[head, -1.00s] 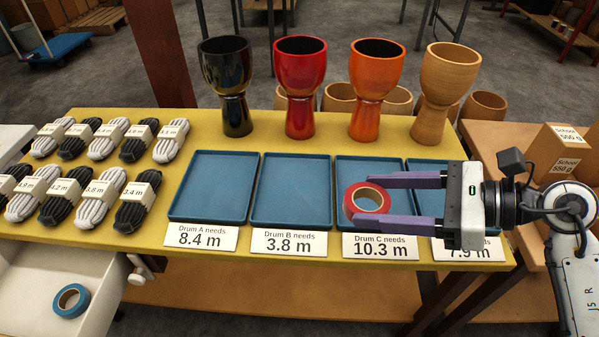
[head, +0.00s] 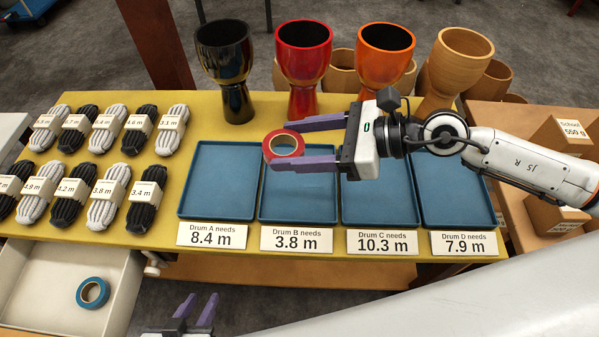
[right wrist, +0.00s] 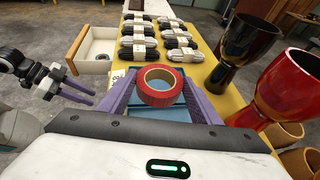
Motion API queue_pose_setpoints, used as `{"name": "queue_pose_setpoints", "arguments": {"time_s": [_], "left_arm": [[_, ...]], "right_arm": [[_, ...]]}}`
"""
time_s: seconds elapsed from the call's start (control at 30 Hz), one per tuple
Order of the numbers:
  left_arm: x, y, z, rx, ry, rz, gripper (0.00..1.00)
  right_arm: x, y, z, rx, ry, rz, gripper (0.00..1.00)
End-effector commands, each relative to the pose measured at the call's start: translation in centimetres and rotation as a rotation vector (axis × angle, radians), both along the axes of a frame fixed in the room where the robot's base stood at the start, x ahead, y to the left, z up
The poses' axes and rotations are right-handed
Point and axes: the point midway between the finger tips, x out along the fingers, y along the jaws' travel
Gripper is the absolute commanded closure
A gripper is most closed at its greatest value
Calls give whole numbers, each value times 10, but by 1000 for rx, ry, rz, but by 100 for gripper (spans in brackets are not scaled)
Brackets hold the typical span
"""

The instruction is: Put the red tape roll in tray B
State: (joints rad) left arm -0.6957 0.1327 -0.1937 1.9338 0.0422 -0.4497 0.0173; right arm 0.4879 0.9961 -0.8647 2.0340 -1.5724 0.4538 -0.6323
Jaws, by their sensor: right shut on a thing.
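The red tape roll (head: 284,156) is held between the purple fingers of my right gripper (head: 279,145). In the head view it appears over the back left part of tray B (head: 298,216), raised above it. Tray B is the blue tray behind the "Drum B needs 3.8 m" card and looks empty. The right wrist view also shows the roll (right wrist: 158,98) between the fingers, with blue tray behind and below it. My left gripper (head: 196,310) is empty, fingers apart, in front of the table near the drawer.
Tray A (head: 215,213), tray C (head: 380,215) and tray D (head: 458,215) look empty. Several goblet drums stand behind the trays, the red drum (head: 303,70) close to my right gripper. Rope bundles lie at left. A blue tape roll (head: 92,293) lies in the open drawer (head: 60,270).

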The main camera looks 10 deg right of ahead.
Motion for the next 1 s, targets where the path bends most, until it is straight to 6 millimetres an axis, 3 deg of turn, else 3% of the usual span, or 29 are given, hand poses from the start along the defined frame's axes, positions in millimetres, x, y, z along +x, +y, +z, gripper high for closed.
{"name": "queue_pose_setpoints", "arguments": {"time_s": [0.3, 0.53, 0.67, 0.9, 1.0], "left_arm": [[4, 4, 20, 4, -3, 6, 69], [5, 4, 25, 1, -7, 6, 69], [5, 4, 24, 1, -7, 6, 69], [1, 4, 9, 2, 0, 6, 69], [0, 4, 5, 3, 5, 5, 69]], "right_arm": [[16, -41, -40, 0, 4, -139, 65], [20, -61, -56, 3, 4, -195, 65], [20, -66, -67, 4, 5, -205, 65], [20, -66, -112, 6, 4, -208, 65], [21, -67, -121, 5, 2, -207, 65]]}}
